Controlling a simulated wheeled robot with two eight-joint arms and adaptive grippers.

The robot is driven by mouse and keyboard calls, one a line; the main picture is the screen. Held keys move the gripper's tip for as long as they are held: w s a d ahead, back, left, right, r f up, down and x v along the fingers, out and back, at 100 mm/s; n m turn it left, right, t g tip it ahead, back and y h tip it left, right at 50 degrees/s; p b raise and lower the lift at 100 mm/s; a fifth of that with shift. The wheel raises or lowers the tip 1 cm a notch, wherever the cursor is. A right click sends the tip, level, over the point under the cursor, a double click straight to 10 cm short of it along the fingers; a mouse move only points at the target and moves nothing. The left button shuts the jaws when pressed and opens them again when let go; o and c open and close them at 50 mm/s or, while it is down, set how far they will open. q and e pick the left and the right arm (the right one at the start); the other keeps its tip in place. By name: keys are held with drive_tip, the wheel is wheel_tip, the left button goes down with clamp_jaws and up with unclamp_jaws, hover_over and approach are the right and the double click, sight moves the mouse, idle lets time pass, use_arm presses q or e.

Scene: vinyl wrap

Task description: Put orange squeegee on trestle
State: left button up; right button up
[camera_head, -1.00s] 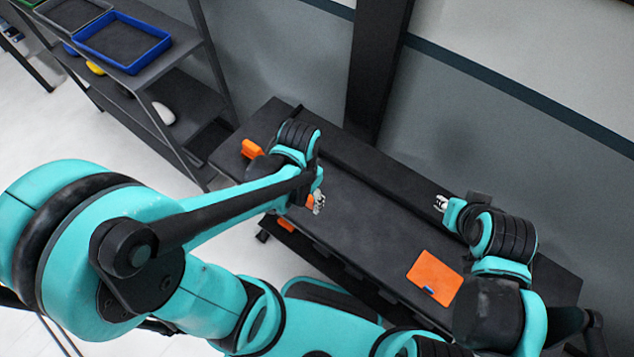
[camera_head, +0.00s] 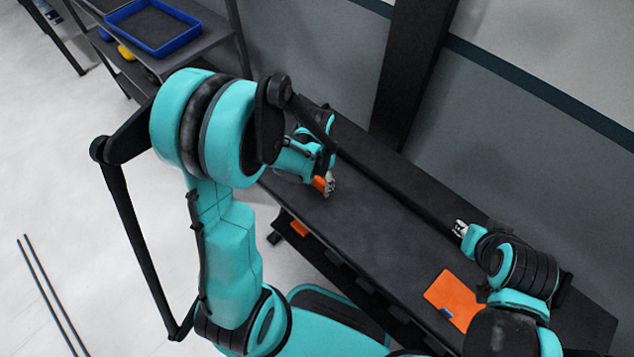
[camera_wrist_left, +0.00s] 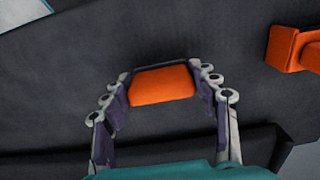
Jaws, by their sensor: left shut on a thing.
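My left gripper (camera_head: 327,184) is shut on an orange piece (camera_head: 319,183), which I take to be the orange squeegee. In the left wrist view the orange squeegee (camera_wrist_left: 163,84) sits between the fingers (camera_wrist_left: 160,92), its broad face showing. The gripper is over the dark top of the long trestle table (camera_head: 370,225), toward its left end. I cannot tell whether the squeegee touches the top. My right gripper (camera_head: 461,229) is near the table's back edge; its opening is too small to read.
A flat orange card (camera_head: 455,298) with a blue piece lies on the table near the right arm. Another orange block (camera_wrist_left: 290,48) shows at the right of the left wrist view. A shelf with a blue tray (camera_head: 153,28) stands at upper left. The table's middle is clear.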

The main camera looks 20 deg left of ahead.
use_arm(q)
drive_tip(key=shift+r, duration=0.1)
drive_tip(key=shift+s, duration=0.1)
drive_tip(key=o, duration=0.6)
drive_tip(key=shift+f, duration=0.25)
drive_tip(key=o, duration=0.4)
drive_tip(key=shift+r, duration=0.1)
drive_tip(key=shift+r, duration=0.35)
drive_tip(key=s+r+n+t+p, duration=0.1)
drive_tip(key=s+r+t, duration=0.1)
drive_tip(key=r, duration=0.5)
drive_tip(key=s+d+r+n+t+p, duration=0.1)
drive_tip(key=s+r+t+p, duration=0.1)
drive_tip(key=r, duration=0.5)
drive_tip(key=s+d+r+n+t+p, duration=0.1)
drive_tip(key=s+r+t, duration=0.2)
drive_tip(key=r, duration=0.4)
drive_tip(key=shift+s+d+r+n+p, duration=0.2)
drive_tip(key=shift+s+r+n+p, duration=0.1)
drive_tip(key=shift+r+n, duration=0.1)
